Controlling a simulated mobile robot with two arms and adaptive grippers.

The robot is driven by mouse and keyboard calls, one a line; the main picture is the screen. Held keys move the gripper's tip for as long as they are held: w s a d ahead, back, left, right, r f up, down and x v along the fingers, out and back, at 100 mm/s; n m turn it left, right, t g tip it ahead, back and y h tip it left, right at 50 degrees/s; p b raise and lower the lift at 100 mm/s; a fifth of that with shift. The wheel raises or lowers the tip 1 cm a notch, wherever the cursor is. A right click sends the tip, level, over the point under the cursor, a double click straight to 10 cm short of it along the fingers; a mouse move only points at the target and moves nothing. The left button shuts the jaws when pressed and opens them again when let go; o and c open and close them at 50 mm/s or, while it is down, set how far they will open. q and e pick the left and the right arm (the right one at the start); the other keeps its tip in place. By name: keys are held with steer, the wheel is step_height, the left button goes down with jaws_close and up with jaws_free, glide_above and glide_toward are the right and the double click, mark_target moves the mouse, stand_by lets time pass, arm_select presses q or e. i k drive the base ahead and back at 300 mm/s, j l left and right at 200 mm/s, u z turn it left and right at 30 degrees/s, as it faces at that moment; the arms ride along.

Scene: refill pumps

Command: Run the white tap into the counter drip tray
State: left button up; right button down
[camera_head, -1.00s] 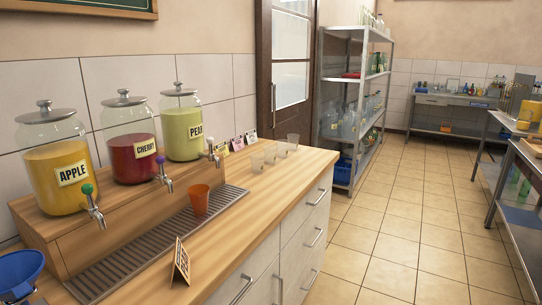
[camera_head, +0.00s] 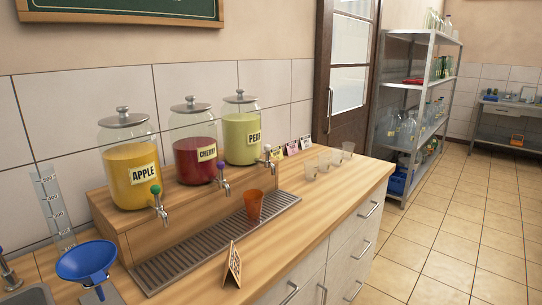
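Three glass dispensers stand on a wooden step: apple (camera_head: 131,165) with yellow juice, cherry (camera_head: 194,148) with red, pear (camera_head: 242,132) with green. The apple tap (camera_head: 160,209) has a green knob and the cherry tap (camera_head: 224,184) a purple one. The white tap (camera_head: 268,154) with a pale knob is on the pear dispenser. The grey slatted drip tray (camera_head: 180,259) lies on the counter below the taps. An orange cup (camera_head: 254,205) stands on the tray, near its far end. Neither of my grippers shows.
A small card stand (camera_head: 233,264) is on the counter in front of the tray. Several clear cups (camera_head: 325,161) and small cards (camera_head: 292,147) stand at the far end. A blue funnel (camera_head: 86,262) and a measuring cylinder (camera_head: 55,208) are at near left. The floor (camera_head: 440,235) at right is open.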

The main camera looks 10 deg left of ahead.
mark_target(266, 148)
steer(key=u, duration=0.35)
steer(key=i+l+u, duration=0.15)
steer(key=l+u, duration=0.2)
steer(key=l, duration=0.15)
steer(key=i+l+u, duration=0.1)
steer(key=l+u, duration=0.2)
steer(key=l, duration=0.25)
steer(key=l+u, duration=0.35)
steer(key=l, duration=0.2)
steer(key=l+u, duration=0.1)
steer(key=l, duration=2.05)
